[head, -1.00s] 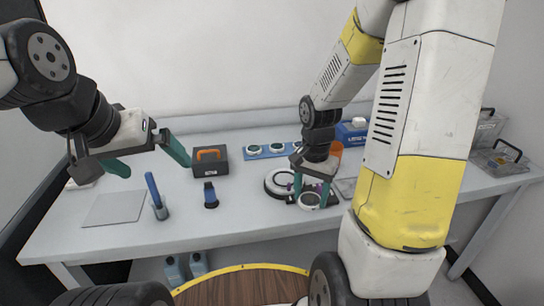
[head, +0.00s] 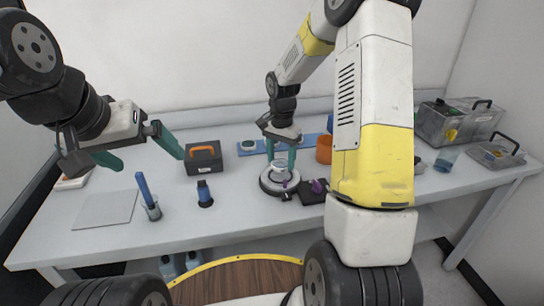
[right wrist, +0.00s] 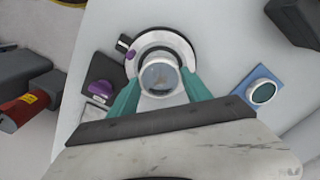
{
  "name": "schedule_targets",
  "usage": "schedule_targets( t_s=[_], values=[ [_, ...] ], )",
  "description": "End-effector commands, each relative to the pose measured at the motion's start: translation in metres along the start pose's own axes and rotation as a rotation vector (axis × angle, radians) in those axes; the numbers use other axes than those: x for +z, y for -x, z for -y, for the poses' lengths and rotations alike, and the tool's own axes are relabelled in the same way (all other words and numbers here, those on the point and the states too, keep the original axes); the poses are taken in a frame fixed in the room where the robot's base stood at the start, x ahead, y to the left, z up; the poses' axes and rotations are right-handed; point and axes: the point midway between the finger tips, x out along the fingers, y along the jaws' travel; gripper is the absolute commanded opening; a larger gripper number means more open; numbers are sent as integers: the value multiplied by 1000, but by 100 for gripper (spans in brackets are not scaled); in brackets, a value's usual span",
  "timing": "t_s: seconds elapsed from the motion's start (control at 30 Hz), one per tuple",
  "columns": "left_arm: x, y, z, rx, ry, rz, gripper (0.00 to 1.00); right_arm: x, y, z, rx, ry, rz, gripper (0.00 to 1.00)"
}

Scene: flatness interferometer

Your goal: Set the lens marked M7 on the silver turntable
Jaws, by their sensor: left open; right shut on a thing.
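My right gripper (head: 281,165) is shut on a round clear lens with a pale rim (right wrist: 160,78). It holds the lens over the silver turntable (head: 266,183), a round disc with a dark centre; the turntable also shows behind the lens in the right wrist view (right wrist: 172,38). The lens covers the near part of the disc there. I cannot tell whether lens and turntable touch, and no M7 mark is legible. My left gripper (head: 136,158) is open and empty above the left side of the table.
A blue strip (head: 230,152) with a dark round lens (head: 248,145) lies behind the turntable. A dark box with a purple knob (head: 318,186) stands right of it. An orange cup (head: 324,149), an orange-handled case (head: 203,158) and clear bins (head: 446,123) stand around.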

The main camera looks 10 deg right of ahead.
Motion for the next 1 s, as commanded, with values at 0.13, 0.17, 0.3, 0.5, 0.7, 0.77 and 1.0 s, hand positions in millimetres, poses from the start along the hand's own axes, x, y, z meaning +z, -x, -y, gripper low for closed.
schedule_targets(
  t_s=[0.13, 0.17, 0.3, 0.5, 0.7, 0.77, 1.0],
  values=[
    [0, 0, 0, 0, 0, 0, 100, 0, -11, 1, 1, 1, 2, 14],
    [0, 0, 0, 0, 0, 0, 100, 0, -15, 1, 2, 2, 2, 14],
    [0, 0, 0, 0, 0, 0, 100, 0, -34, 1, 1, 1, 2, 14],
    [0, 0, 0, 0, 0, 0, 100, 0, -35, 1, -1, 2, -1, 14],
    [0, 0, 0, 0, 0, 0, 100, 0, -39, 1, 0, 2, 0, 14],
    [0, 0, 0, 0, 0, 0, 100, 0, -41, 1, 0, 1, 0, 14],
    [0, 0, 0, 0, 0, 0, 100, 0, -51, 0, 2, 0, 3, 14]
  ],
)
